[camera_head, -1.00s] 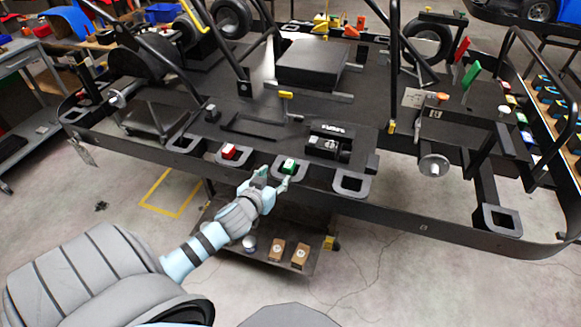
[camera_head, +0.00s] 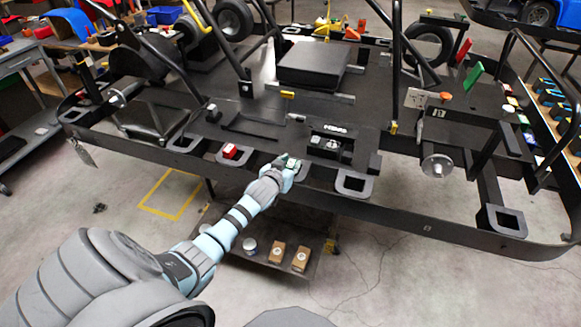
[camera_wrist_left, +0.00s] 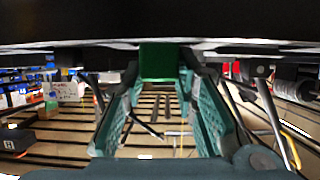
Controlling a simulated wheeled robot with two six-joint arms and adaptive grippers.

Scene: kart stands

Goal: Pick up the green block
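The green block (camera_wrist_left: 158,62) shows in the left wrist view, between the tips of my left gripper (camera_wrist_left: 160,85) and just under a dark edge. In the head view my left gripper (camera_head: 288,163) is at the middle holder on the near edge of the kart stand, and its fingers hide most of the block there. The two teal fingers stand on either side of the block, close to its sides. I cannot tell whether they press on it. My right gripper is in neither view.
A red block (camera_head: 230,151) sits in the holder to the left, and an empty holder (camera_head: 354,184) is to the right. A black device (camera_head: 330,145) lies behind. A lower shelf (camera_head: 262,256) carries small boxes. The floor in front is clear.

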